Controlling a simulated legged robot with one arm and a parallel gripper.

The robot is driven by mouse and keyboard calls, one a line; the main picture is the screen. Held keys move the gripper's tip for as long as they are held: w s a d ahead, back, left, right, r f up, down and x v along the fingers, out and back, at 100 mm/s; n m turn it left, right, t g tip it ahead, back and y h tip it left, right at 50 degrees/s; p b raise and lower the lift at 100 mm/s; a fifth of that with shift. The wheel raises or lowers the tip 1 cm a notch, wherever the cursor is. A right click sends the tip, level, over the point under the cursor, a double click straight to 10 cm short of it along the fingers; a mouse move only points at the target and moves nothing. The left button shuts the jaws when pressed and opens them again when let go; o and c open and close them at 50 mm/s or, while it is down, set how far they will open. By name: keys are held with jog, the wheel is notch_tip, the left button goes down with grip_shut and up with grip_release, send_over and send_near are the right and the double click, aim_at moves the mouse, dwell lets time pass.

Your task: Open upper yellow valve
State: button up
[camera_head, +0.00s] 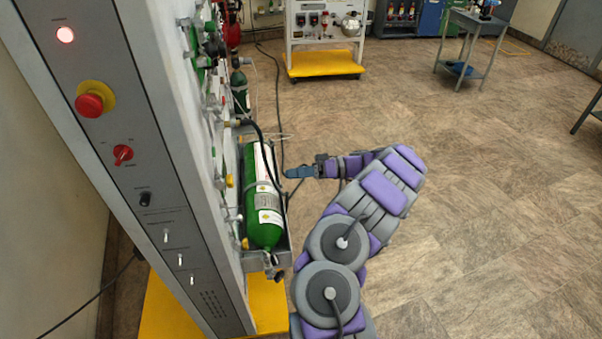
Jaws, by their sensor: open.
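The oxygen trainer (150,130) stands at the left, its grey side panel facing me and its front seen at a steep angle. A small yellow part (229,181) shows on its front, left of the green cylinder (264,230). Another small yellow part (245,243) shows lower, by the cylinder's base. I cannot tell for sure which one is the upper yellow valve. My gripper (292,172) is at the end of my purple and grey arm, pointing left towards the cylinder and right of it. It is open, and no object shows in it. Its fingertips are small and hard to make out.
Hoses and a black cable (277,120) hang near the cylinder. A wheeled trainer with a yellow base (325,64) and a small table (478,20) stand behind.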

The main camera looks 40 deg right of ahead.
jog(key=shift+s+d+f, duration=0.1)
jog(key=shift+s+d, duration=0.3)
jog(key=shift+d, duration=0.1)
dwell(0.3)
